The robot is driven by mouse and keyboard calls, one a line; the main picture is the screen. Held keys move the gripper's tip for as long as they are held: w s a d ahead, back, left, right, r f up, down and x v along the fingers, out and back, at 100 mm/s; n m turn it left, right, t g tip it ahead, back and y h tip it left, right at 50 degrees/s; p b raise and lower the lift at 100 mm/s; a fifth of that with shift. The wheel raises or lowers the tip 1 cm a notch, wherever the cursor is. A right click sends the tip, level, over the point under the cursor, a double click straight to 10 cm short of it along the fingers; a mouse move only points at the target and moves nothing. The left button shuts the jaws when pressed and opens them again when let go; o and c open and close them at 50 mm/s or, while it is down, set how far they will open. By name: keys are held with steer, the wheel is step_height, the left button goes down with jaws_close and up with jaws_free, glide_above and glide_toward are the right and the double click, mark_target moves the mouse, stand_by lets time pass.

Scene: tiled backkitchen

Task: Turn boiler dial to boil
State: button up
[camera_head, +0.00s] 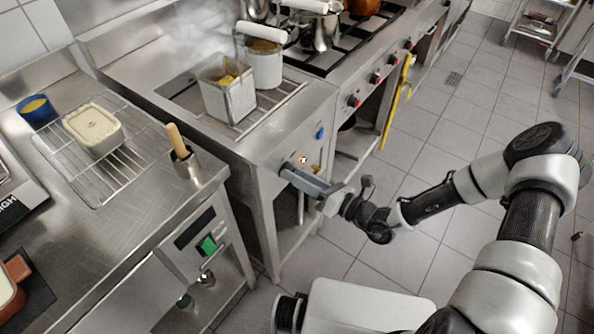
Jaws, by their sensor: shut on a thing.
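The boiler (285,128) is the steel unit in the middle, with steam rising over its left part. My gripper (287,171) reaches in from the right, low on the boiler's front panel. It is shut at the panel on what appears to be the boiler dial. The fingers hide most of that dial, so I cannot read its setting. A blue knob (320,132) sits on the same panel, up and to the right, apart from my gripper. A small round marking or fitting (303,160) shows just above the fingers.
Two baskets, one square (228,97) and one round (264,68), stand on the boiler's rack. A stove (340,62) with red knobs stands beyond it. A counter with a wire rack (110,180) is at left.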

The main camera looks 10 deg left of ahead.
steer(key=shift+m, duration=0.6)
steer(key=shift+p, duration=0.3)
steer(key=o, duration=1)
steer(key=shift+o, duration=0.2)
steer(key=v, duration=1.7)
steer(key=shift+d+p, duration=0.25)
steer(key=shift+p, duration=0.1)
steer(key=shift+s, duration=0.1)
